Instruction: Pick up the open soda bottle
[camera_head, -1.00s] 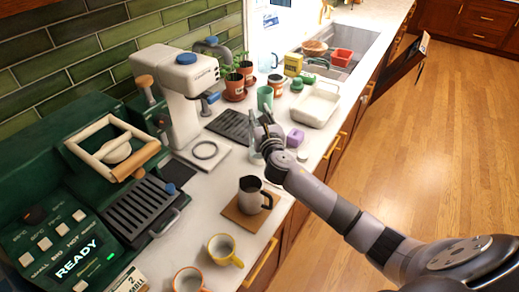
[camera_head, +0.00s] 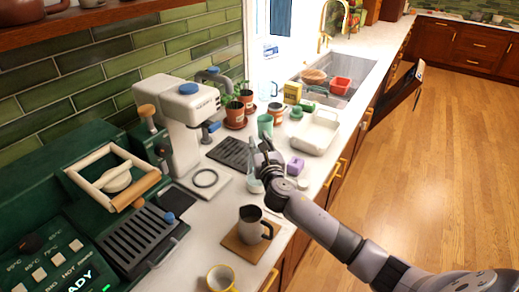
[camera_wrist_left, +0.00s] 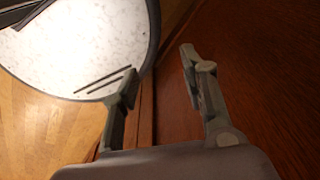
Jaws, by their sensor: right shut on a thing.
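The soda bottle (camera_head: 253,172) is a clear, pale bottle standing upright on the white counter, left of my right gripper. My right gripper (camera_head: 263,150) is shut on the bottle, with its fingers at the bottle's upper part; the fingers hide some of it. The bottle's mouth is too small to make out. My left gripper (camera_wrist_left: 158,65) is open and empty in the left wrist view, in front of brown wood, and does not show in the head view.
A metal pitcher (camera_head: 251,222) on a cork mat stands in front of the bottle. A purple block (camera_head: 296,166), a green cup (camera_head: 265,125) and a white tray (camera_head: 317,132) are close by. A coffee machine (camera_head: 178,105) stands at the left.

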